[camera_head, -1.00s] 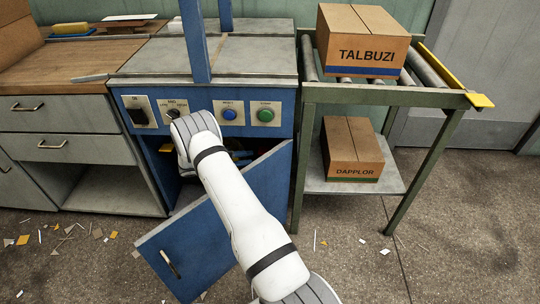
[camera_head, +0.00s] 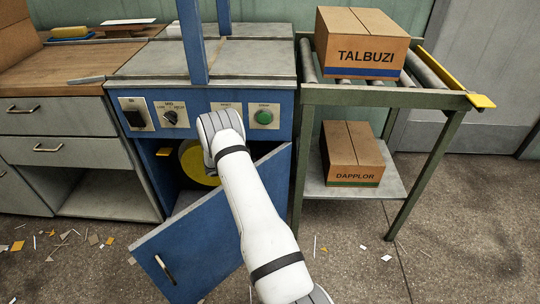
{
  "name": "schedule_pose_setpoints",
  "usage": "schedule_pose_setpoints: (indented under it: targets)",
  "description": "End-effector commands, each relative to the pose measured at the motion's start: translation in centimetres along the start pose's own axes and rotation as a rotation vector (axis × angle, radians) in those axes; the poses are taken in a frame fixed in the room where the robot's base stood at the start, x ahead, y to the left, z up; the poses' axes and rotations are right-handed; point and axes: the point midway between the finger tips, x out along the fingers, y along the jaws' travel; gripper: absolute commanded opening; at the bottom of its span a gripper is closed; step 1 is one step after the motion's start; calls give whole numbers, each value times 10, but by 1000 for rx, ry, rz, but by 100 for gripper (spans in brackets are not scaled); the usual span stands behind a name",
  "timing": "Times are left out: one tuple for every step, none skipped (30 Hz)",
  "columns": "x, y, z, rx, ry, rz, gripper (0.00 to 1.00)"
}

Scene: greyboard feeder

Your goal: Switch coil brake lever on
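The blue machine (camera_head: 190,94) stands in the middle with its lower door (camera_head: 205,248) hanging open. Inside the cavity a yellow round part (camera_head: 190,160), perhaps the coil, is partly hidden behind my arm. I cannot tell whether this tab is the coil brake lever. My white arm reaches up to the front of the opening, just below the control panel. My gripper is hidden beyond the arm's grey end, so its fingers do not show.
The panel has a black switch (camera_head: 136,114), a rotary knob (camera_head: 170,116) and a green button (camera_head: 264,116). A roller stand (camera_head: 385,96) at right holds a TALBUZI box (camera_head: 361,43) and, below, a DAPPLOR box (camera_head: 352,155). Wooden-topped drawers (camera_head: 62,151) stand at left. Scraps litter the floor.

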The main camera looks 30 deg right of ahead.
Motion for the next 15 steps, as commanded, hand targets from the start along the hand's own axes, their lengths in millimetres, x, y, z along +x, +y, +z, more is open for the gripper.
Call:
schedule_pose_setpoints:
  targets:
    - [0,0,0,0,0,0,29]
    - [0,0,0,0,0,0,27]
    - [0,0,0,0,0,0,23]
    - [0,0,0,0,0,0,21]
    - [0,0,0,0,0,0,18]
    - [0,0,0,0,1,0,15]
    - [0,0,0,0,0,0,13]
    - [0,0,0,1,0,0,10]
    - [0,0,0,1,0,0,7]
    - [0,0,0,1,0,0,5]
    - [0,-1,0,2,0,0,2]
    - [0,-1,0,2,0,0,0]
    - [0,-1,0,3,0,0,0]
    - [0,-1,1,3,0,0,0]
    - [0,-1,1,3,-1,0,0]
